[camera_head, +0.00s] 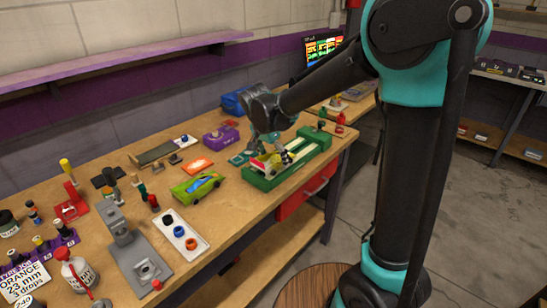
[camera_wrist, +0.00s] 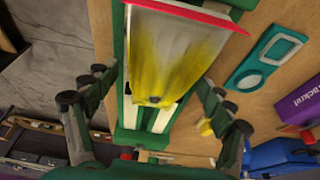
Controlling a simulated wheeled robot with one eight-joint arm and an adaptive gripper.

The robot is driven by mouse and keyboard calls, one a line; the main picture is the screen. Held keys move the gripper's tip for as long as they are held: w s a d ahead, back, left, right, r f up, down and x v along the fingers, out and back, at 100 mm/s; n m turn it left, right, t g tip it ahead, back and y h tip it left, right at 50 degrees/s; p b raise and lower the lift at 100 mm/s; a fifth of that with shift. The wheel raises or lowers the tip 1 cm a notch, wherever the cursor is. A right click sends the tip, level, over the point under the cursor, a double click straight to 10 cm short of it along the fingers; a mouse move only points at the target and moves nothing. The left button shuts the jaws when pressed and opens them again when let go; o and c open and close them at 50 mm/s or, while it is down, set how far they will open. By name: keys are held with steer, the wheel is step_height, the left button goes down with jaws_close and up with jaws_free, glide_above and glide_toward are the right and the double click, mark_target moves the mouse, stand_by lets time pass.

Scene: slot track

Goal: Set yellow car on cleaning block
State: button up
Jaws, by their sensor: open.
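The yellow car (camera_head: 262,165) sits on a long green block (camera_head: 258,181) with white strips, near the right end of the bench. In the wrist view the car (camera_wrist: 172,55) has a pale body with yellow patches and a red edge, and the green block (camera_wrist: 126,135) runs beneath it. My gripper (camera_head: 268,148) is above the car. In the wrist view my open gripper (camera_wrist: 158,76) has one finger on each side of the car, with visible gaps. I cannot tell whether this green block is the cleaning block. Part of the car is hidden by my gripper.
A green and blue car (camera_head: 198,186) stands to the left. A white tray with coloured rings (camera_head: 180,232) and a grey stand (camera_head: 140,265) lie nearer. A purple box (camera_head: 220,138) and blue bin (camera_head: 233,102) stand behind. The bench edge is close to the green block.

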steer(key=v, duration=1.2)
steer(key=s+d+f+n+y, duration=0.1)
steer(key=s+d+f+n, duration=0.15)
steer(key=d+f, duration=0.45)
steer(key=s+d+f+n, duration=0.1)
steer(key=s+d+f, duration=0.2)
steer(key=d, duration=0.7)
steer(key=s+d+f+n+t+y, duration=0.1)
steer(key=s+d+f+n, duration=0.3)
steer(key=s+d+f, duration=0.5)
steer(key=shift+s+d+f, duration=0.2)
steer(key=shift+s+d, duration=0.05)
steer(key=shift+s, duration=0.35)
